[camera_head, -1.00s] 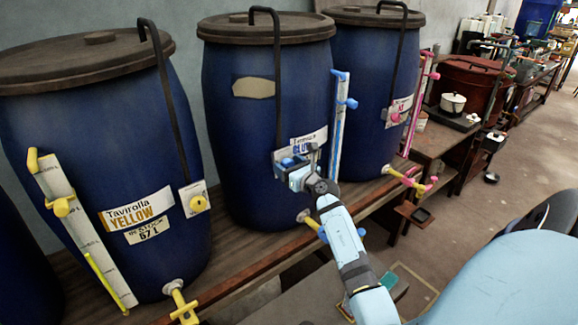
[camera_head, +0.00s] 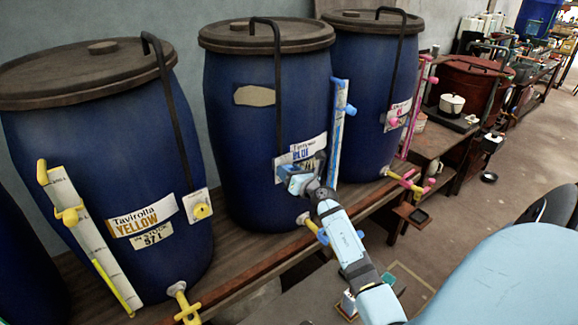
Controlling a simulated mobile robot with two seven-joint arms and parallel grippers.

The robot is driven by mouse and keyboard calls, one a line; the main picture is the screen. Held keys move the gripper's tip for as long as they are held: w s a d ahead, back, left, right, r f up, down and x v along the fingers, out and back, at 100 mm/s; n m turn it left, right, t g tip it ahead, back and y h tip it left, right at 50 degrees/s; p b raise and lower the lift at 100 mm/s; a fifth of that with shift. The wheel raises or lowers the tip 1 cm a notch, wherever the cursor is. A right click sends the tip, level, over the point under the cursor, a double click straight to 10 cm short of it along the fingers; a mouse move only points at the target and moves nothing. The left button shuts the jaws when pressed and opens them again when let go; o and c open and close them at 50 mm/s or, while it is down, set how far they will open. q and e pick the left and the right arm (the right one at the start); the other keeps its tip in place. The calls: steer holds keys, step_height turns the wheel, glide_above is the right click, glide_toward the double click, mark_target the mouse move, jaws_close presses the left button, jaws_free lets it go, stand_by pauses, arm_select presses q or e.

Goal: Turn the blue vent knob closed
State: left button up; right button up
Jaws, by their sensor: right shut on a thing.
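The middle blue vat (camera_head: 240,150) carries a label reading "BLUE" (camera_head: 309,148). The blue vent knob is on the small white plate (camera_head: 283,160) just below and left of that label, and my gripper hides most or all of it. My right gripper (camera_head: 291,174) is at this plate, shut on the knob, with its arm reaching up from the lower right. The exact finger contact is hard to see at this size. My left gripper is not in view.
A vat labelled "YELLOW" (camera_head: 95,150) with a yellow knob (camera_head: 201,211) stands at left. A third vat (camera_head: 350,100) with pink fittings stands behind at right. A gauge (camera_head: 339,125) with blue fittings is right of my gripper. The wooden bench (camera_head: 250,262) runs below.

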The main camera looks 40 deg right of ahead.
steer(key=m+p, duration=0.1)
steer(key=m, duration=0.5)
steer(key=shift+m, duration=0.3)
steer(key=m, duration=0.3)
steer(key=shift+f, duration=0.1)
steer(key=shift+m, duration=2.2)
steer(key=o, duration=0.9)
